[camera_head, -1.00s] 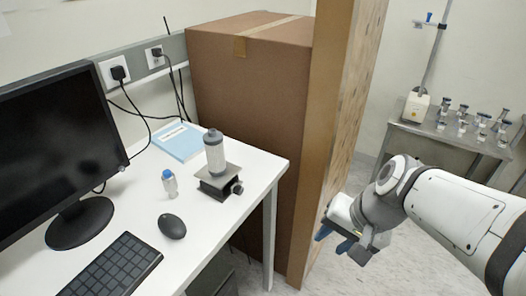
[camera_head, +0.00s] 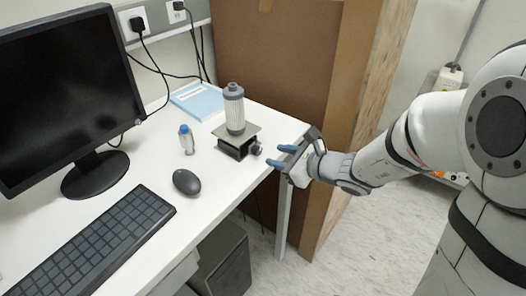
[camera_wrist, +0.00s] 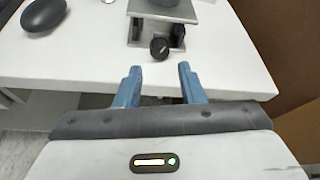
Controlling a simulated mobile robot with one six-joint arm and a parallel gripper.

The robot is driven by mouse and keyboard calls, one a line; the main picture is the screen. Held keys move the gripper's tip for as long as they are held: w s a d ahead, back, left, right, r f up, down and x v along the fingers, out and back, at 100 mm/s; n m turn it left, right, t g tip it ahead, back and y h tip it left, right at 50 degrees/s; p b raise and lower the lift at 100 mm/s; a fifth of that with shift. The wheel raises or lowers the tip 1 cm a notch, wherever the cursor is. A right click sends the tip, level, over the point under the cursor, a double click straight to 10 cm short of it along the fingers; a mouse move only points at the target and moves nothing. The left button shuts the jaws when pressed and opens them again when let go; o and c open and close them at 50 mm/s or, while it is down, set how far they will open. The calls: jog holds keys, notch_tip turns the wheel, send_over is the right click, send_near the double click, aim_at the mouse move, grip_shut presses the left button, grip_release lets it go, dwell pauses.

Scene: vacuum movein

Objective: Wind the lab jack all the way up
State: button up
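The lab jack (camera_head: 237,144) stands low on the white desk, near its right end, with a grey cylindrical bottle (camera_head: 234,110) upright on its top plate. Its dark round knob (camera_head: 256,149) faces my gripper. In the wrist view the jack (camera_wrist: 176,23) is at the top and the knob (camera_wrist: 159,48) shows just beyond and between my fingertips. My gripper (camera_head: 279,157) is at the desk's right edge, its blue fingers apart and pointing at the knob, not touching it. In the wrist view the fingers (camera_wrist: 157,69) are open with nothing between them.
On the desk (camera_head: 215,180) are a small blue-capped vial (camera_head: 187,140), a mouse (camera_head: 187,182), a keyboard (camera_head: 95,240), a monitor (camera_head: 65,90) and a blue book (camera_head: 197,101). A tall cardboard box (camera_head: 285,65) stands behind the desk's right end, close to my arm.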

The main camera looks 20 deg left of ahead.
aim_at(260, 151)
jog(key=x, duration=0.6)
jog(key=shift+w+a, duration=0.1)
jog(key=shift+a, duration=0.2)
